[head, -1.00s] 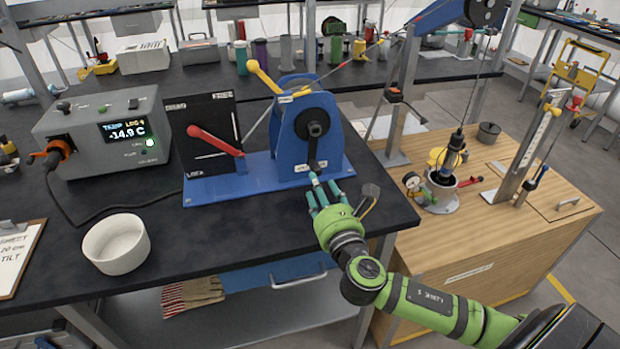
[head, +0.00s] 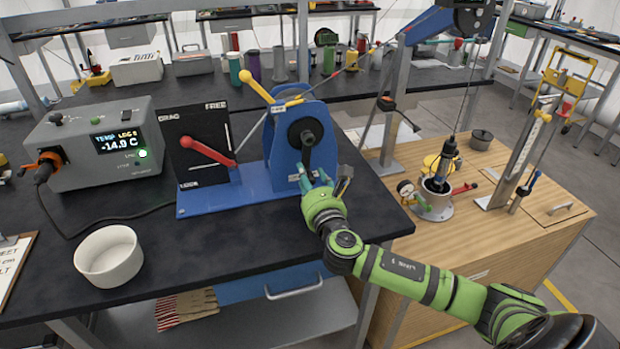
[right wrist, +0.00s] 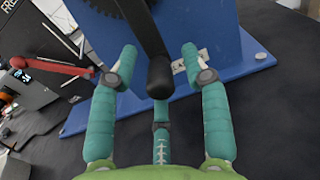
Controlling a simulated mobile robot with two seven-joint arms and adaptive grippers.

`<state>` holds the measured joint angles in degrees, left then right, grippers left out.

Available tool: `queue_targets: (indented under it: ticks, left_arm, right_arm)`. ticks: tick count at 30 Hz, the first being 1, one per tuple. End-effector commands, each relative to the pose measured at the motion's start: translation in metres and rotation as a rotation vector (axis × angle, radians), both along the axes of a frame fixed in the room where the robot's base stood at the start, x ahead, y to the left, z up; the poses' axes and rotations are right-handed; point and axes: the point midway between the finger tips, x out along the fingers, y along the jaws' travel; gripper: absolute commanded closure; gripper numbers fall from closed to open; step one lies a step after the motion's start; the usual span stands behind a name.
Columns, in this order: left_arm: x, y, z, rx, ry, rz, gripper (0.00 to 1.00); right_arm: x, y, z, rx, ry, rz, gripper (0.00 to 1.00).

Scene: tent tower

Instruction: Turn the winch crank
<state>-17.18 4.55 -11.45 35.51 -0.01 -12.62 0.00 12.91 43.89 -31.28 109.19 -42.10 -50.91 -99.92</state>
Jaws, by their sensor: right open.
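The blue winch (head: 285,140) stands on a blue base plate on the black bench. Its dark crank arm (head: 305,155) hangs down from the hub, and in the right wrist view the black crank handle (right wrist: 160,78) points toward me. My right gripper (head: 316,178) is at the lower end of the crank. In the right wrist view its teal fingers (right wrist: 160,75) are open, one to each side of the handle and one below, with visible gaps. The yellow lever (head: 256,86) leans up left, and the red lever (head: 208,151) is on the black DRAG/FREE panel. My left gripper is not in view.
A grey control box (head: 95,150) reading -14.9 C and a white bowl (head: 108,256) stand at left on the bench. A wooden cabinet (head: 480,240) with a hanging cylindrical tool is at right. The bench front is mostly clear.

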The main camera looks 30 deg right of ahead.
Motion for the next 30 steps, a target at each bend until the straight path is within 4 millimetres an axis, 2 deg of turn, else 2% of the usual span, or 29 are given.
queue_targets:
  ticks: [1, 4, 5, 11, 22, 30]
  left_arm:
    - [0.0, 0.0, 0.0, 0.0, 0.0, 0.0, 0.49]
    - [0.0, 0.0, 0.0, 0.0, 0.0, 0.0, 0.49]
    - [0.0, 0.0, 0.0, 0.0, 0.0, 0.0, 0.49]
    - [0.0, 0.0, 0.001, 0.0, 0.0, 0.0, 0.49]
    - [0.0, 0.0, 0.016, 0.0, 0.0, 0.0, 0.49]
    - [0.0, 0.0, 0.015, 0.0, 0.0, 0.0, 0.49]
  right_arm:
    - [0.0, 0.0, 0.0, 0.0, 0.0, 0.0, 0.57]
    - [0.0, 0.0, 0.0, 0.0, 0.0, 0.0, 0.97]
    - [0.0, 0.0, 0.0, 0.0, 0.0, 0.0, 1.0]
    - [0.0, 0.001, 0.0, 0.012, -0.003, -0.001, 1.0]
    - [0.007, 0.03, 0.011, 0.389, -0.094, -0.005, 1.0]
    - [0.008, 0.031, 0.011, 0.411, -0.101, -0.006, 1.0]
